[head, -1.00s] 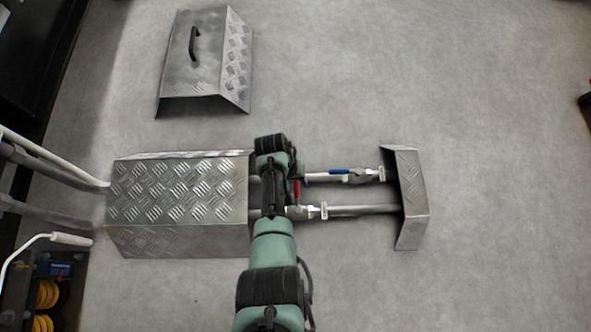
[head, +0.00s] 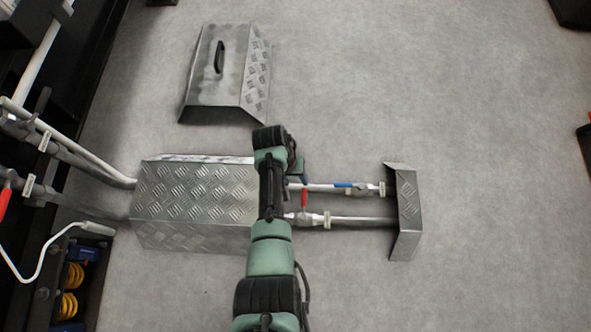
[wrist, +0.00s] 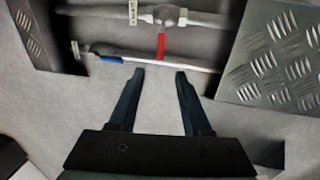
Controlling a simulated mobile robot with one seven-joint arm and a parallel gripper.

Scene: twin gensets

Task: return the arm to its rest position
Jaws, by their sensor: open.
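My gripper (wrist: 160,76) shows in the wrist view with its two dark fingers apart and nothing between them. Beyond the fingertips lie two pipes with valves. One valve has a red handle (wrist: 161,46), set across its pipe in that view; the other has a blue handle (wrist: 110,59), lying along its pipe. In the head view the red handle (head: 304,198) and the blue handle (head: 343,185) are just right of my arm.
A tread-plate cover (head: 195,205) spans the pipes left of my arm, and a shorter cover (head: 408,212) stands at their right end. A loose cover with a handle (head: 230,78) lies on the floor above. Dark machinery (head: 65,285) lines the left edge.

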